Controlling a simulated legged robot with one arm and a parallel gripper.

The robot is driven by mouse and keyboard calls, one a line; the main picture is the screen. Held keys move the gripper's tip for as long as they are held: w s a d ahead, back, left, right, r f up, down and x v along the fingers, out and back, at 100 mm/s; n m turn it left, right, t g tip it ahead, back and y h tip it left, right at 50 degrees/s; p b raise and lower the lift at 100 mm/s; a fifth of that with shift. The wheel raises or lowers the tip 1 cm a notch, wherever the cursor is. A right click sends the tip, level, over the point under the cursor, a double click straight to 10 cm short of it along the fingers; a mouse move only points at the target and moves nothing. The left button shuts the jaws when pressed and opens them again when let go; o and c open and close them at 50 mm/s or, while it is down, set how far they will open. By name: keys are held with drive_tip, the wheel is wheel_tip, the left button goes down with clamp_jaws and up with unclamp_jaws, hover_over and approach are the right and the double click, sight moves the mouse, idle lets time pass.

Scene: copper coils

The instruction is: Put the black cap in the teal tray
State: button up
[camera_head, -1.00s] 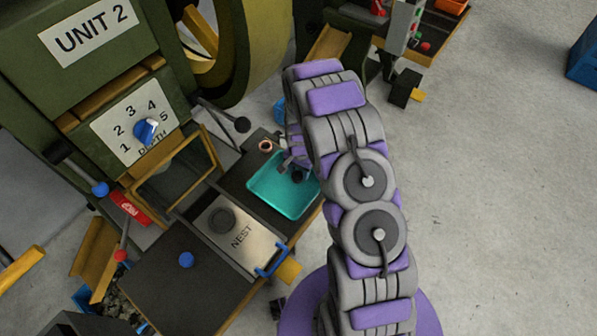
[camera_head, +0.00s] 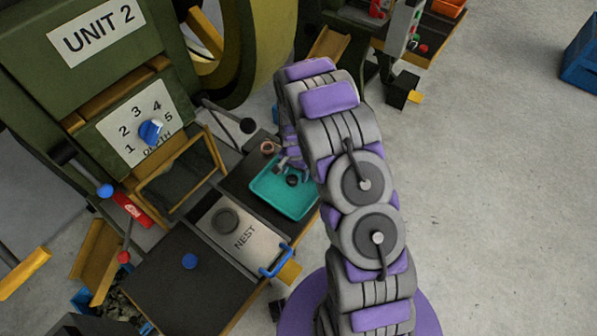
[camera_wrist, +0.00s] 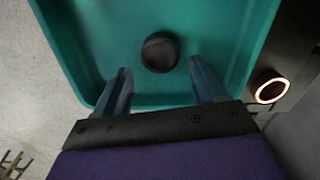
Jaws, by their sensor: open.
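The black cap (camera_head: 292,180) lies in the teal tray (camera_head: 298,205), towards the tray's upper side in the head view. In the wrist view the black cap (camera_wrist: 160,52) rests on the floor of the teal tray (camera_wrist: 215,25), apart from the tray walls. My gripper (camera_wrist: 158,78) is open, its two fingers spread at the tray's near edge with the cap just beyond and between them. Nothing is between the fingers. In the head view my gripper (camera_head: 284,164) is at the tray's upper edge, partly hidden by my arm.
A copper ring (camera_head: 267,147) sits on the dark bench beside the tray; it also shows in the wrist view (camera_wrist: 271,91). The NEST plate (camera_head: 240,235) with a dark round piece (camera_head: 225,221) and a blue handle (camera_head: 275,262) is left of the tray. A lever with a black knob (camera_head: 248,125) stands above.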

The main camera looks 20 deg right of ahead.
drive_tip(key=r, duration=0.3)
drive_tip(key=r+p, duration=0.1)
drive_tip(key=r, duration=0.1)
drive_tip(key=shift+w+a+r, duration=0.1)
drive_tip(key=shift+a, duration=0.25)
wheel_tip(320, 180, up, 5)
drive_tip(key=d+p, duration=0.1)
drive_tip(key=d, duration=0.1)
wheel_tip(320, 180, up, 8)
drive_tip(key=n, duration=0.1)
hover_over(293, 176)
drive_tip(key=s, duration=0.3)
drive_tip(key=s+r+n, duration=0.3)
drive_tip(key=s+r, duration=0.8)
drive_tip(key=s+a+r+n, duration=0.1)
drive_tip(key=s+r, duration=0.3)
drive_tip(key=s, duration=0.7)
drive_tip(key=s+a+r+n+g, duration=0.1)
drive_tip(key=s+r+n, duration=0.3)
drive_tip(key=s, duration=0.7)
drive_tip(key=shift+s+a+r+g, duration=0.2)
drive_tip(key=shift+s+r+g, duration=0.1)
drive_tip(key=shift+s+r, duration=0.1)
drive_tip(key=shift+d, duration=0.4)
drive_tip(key=shift+a, duration=0.1)
